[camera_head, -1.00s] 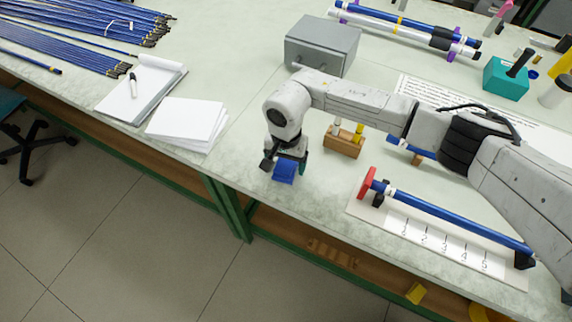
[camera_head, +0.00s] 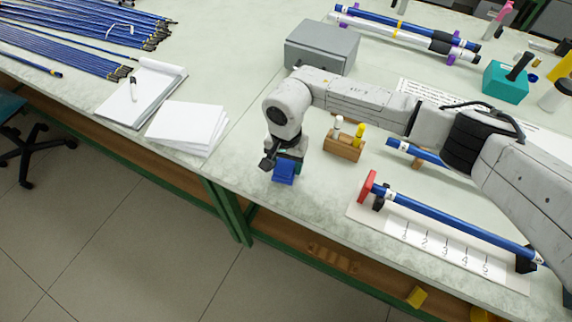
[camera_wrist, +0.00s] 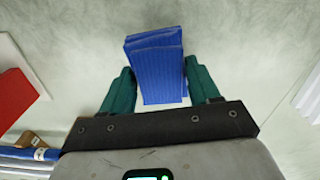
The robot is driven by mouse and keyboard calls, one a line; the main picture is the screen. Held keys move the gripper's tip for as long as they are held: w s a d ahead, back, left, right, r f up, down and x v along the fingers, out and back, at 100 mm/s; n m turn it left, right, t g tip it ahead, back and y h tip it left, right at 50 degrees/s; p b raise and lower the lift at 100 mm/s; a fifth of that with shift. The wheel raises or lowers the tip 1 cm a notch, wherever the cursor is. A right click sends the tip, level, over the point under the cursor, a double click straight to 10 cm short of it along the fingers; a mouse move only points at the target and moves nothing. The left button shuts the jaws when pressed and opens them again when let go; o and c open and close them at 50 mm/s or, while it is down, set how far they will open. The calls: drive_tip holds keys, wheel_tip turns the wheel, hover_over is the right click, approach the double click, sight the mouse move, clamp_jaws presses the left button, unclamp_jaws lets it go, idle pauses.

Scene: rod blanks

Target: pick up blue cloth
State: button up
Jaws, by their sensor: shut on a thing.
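The blue cloth (camera_head: 284,171) is a small folded pad with a ribbed surface. In the head view it is at my gripper (camera_head: 286,160), over the near edge of the pale bench. In the wrist view the cloth (camera_wrist: 157,68) lies between the two green fingers of my gripper (camera_wrist: 155,85). The gripper is shut on it. I cannot tell whether the cloth is clear of the bench top.
A wooden block with small bottles (camera_head: 343,146) is right of my gripper. A blue rod with a red end stop (camera_head: 367,186) lies on a marked white board. A grey metal box (camera_head: 322,46) stands behind. White paper stacks (camera_head: 187,123) are left.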

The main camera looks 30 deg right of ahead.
drive_tip(key=s+r+b, duration=0.3)
drive_tip(key=s+r, duration=0.8)
drive_tip(key=s, duration=0.3)
drive_tip(key=shift+a+r, duration=0.2)
drive_tip(key=shift+r, duration=0.1)
